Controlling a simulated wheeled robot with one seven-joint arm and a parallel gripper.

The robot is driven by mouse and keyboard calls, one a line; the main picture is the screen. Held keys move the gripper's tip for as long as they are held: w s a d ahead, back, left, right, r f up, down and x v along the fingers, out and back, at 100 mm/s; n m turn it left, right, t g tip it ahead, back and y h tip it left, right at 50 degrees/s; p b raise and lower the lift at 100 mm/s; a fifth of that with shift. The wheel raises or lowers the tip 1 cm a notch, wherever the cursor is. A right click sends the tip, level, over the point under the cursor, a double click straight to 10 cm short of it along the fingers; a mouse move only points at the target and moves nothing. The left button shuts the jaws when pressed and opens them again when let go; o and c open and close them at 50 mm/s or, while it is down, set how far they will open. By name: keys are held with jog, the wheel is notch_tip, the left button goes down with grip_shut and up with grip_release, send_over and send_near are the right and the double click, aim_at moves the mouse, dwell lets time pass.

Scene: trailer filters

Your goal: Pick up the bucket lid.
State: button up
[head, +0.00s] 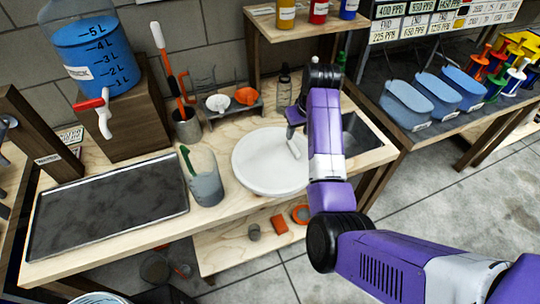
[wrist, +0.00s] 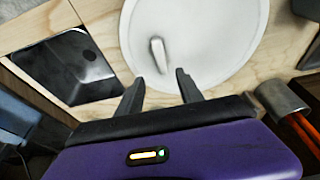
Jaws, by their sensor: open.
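The bucket lid (head: 262,165) is a large white disc lying flat on the wooden workbench in the head view. A raised white bar handle (head: 294,149) stands near its right side, close to my arm. In the wrist view the lid (wrist: 215,35) fills the upper middle, and its handle (wrist: 159,55) lies just beyond the fingertips, roughly between them. My gripper (wrist: 159,84) is open and empty, with its two dark fingers apart. In the head view my gripper (head: 293,122) is near the handle and partly hidden by my purple arm.
A dark sink (head: 358,135) is right of the lid and also shows in the wrist view (wrist: 68,68). A bottle (head: 284,90) and a small rack (head: 232,108) stand behind.

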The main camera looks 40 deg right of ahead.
aim_at(294, 147)
jog(key=shift+s+a+f, duration=0.15)
jog(key=shift+s+a, duration=0.1)
jog(key=shift+s, duration=0.1)
jog(key=shift+a+f, duration=0.1)
jog(key=shift+f, duration=0.2)
jog(key=shift+p+x, duration=0.55)
jog(key=shift+x, duration=3.05)
jog(key=shift+s, duration=0.1)
grip_shut()
